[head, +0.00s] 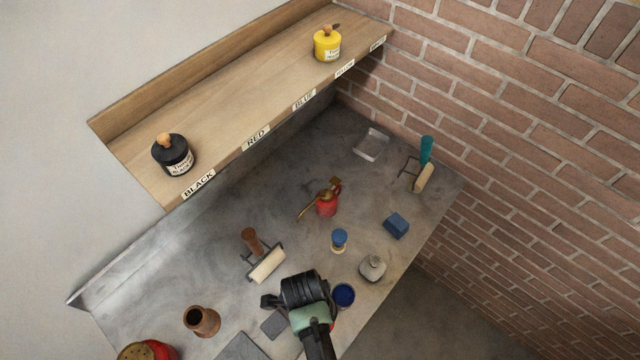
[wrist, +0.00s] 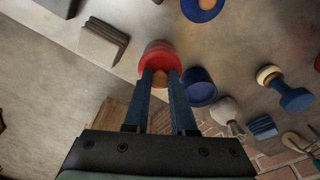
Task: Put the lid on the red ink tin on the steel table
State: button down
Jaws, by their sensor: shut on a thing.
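My gripper (wrist: 162,76) is shut on the wooden knob of a red lid (wrist: 160,53) in the wrist view. The red shape looks like the lid at or over the red ink tin; I cannot tell whether the lid is seated or still apart. In the head view my arm covers most of this spot, and only a red sliver (head: 335,325) shows beside it. The steel table (head: 225,215) lies beneath.
An open blue tin (head: 343,295) stands close beside the gripper, also in the wrist view (wrist: 200,87). The shelf (head: 225,110) holds black (head: 173,155) and yellow (head: 327,45) tins.

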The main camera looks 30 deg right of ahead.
jog(key=shift+c, duration=0.9)
grip_release()
jog(key=shift+r+p, duration=3.55)
jog(key=shift+p, duration=0.05)
grip_shut()
jog(key=shift+f, duration=0.2)
